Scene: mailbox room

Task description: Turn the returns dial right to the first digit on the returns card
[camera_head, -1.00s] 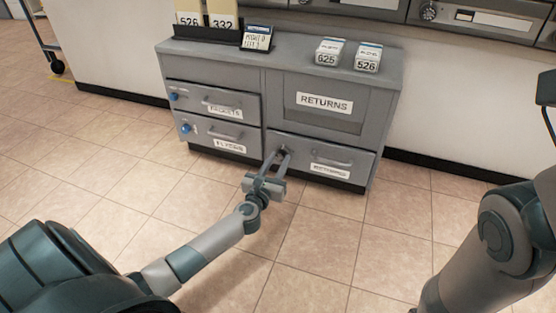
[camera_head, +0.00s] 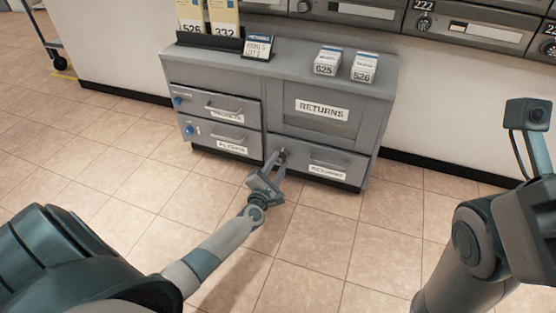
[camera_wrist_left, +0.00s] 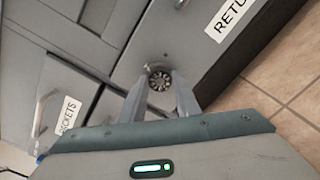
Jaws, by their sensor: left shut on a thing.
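The returns dial (camera_wrist_left: 160,81) is a small round metal knob on the front of the lower right drawer (camera_head: 350,163). In the left wrist view it sits between the fingers of my left gripper (camera_head: 279,158), beside a partly cut-off label starting RETU (camera_wrist_left: 232,15). My left gripper is shut on the dial, with its wrist tilted. The dial's marks are too small to read. A small handwritten card (camera_head: 258,47) stands on the cabinet top; its writing is too blurred to read, and I cannot tell if it is the returns card. My right gripper is out of view.
The grey cabinet (camera_head: 280,75) has two drawers with blue knobs (camera_head: 190,130) on the left and a RETURNS panel (camera_head: 322,111) above the dial. Two box-like stacks (camera_head: 327,61) stand on top. Mailboxes (camera_head: 470,30) line the wall. The tiled floor in front is clear.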

